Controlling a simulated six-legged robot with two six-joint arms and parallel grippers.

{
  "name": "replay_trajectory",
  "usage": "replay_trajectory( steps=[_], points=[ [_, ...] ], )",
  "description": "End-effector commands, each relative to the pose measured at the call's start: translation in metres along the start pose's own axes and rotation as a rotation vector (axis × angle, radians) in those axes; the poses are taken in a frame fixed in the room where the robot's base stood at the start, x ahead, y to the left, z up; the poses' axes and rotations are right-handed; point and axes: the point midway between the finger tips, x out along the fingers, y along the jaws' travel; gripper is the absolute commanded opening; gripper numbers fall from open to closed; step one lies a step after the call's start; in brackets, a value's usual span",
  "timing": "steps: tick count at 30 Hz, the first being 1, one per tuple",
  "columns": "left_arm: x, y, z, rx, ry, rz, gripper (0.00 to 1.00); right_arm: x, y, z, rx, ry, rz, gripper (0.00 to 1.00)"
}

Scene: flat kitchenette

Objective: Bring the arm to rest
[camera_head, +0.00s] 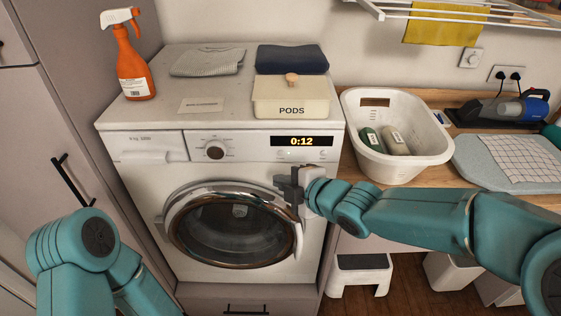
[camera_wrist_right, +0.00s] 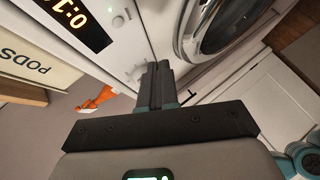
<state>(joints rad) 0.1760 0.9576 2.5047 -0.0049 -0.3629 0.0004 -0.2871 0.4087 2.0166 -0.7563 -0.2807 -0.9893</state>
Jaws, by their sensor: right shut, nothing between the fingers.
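My right arm (camera_head: 420,215) reaches in from the right in the head view. Its gripper (camera_head: 287,183) is in front of the washing machine (camera_head: 150,178), at the upper right of the round door (camera_head: 235,225) and below the display. In the right wrist view the fingers of my right gripper (camera_wrist_right: 157,80) are together with nothing between them, close to the machine's front. I cannot tell if they touch it. The door looks closed, and the display (camera_head: 301,141) reads 0:12. My left arm (camera_head: 75,250) shows at the lower left; its gripper is out of view.
On the machine stand an orange spray bottle (camera_head: 134,65), folded cloths (camera_head: 208,62) and a PODS box (camera_head: 290,100). A white basket (camera_head: 352,120) with bottles, an ironing board (camera_head: 490,170) and a handheld vacuum (camera_head: 510,108) sit on the right counter. A white stool (camera_head: 360,268) stands below.

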Motion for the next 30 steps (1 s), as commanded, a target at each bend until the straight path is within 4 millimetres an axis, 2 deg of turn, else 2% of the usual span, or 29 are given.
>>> replay_trajectory(
  steps=[13, 15, 17, 20, 23, 24, 26, 27, 29, 30],
  points=[
    [0.001, 0.0, 0.0, 0.0, 0.0, 0.0, 0.0, -0.002, 0.0, 0.0, 0.002, -0.002, -0.001, 0.0],
    [0.001, 0.0, 0.0, 0.0, 0.0, 0.0, 0.0, -0.001, -0.004, 0.01, 0.014, -0.016, -0.006, 0.0],
    [0.001, 0.0, 0.0, 0.0, 0.0, 0.0, 0.0, 0.003, -0.018, 0.026, 0.039, -0.038, -0.03, 0.0],
    [0.001, 0.0, 0.0, 0.0, 0.0, 0.0, 0.0, 0.013, -0.071, 0.061, 0.116, -0.083, -0.126, 0.0],
    [0.001, 0.0, 0.0, 0.0, 0.0, 0.0, 0.0, 0.015, -0.15, 0.089, 0.281, -0.139, -0.258, 0.0],
    [0.001, 0.0, 0.0, 0.0, 0.0, 0.0, 0.0, 0.012, -0.184, 0.097, 0.381, -0.168, -0.31, 0.0],
    [0.001, 0.0, 0.0, 0.0, 0.0, 0.0, 0.0, 0.004, -0.233, 0.104, 0.549, -0.22, -0.384, 0.0],
    [0.001, 0.0, 0.0, 0.0, 0.0, 0.0, 0.0, -0.004, -0.267, 0.105, 0.681, -0.263, -0.432, 0.0],
    [0.001, 0.0, 0.0, 0.0, 0.0, 0.0, 0.0, -0.019, -0.316, 0.103, 0.893, -0.343, -0.5, 0.0],
    [0.001, 0.0, 0.0, 0.0, 0.0, 0.0, 0.0, -0.032, -0.346, 0.098, 1.047, -0.409, -0.54, 0.0]
  ],
)
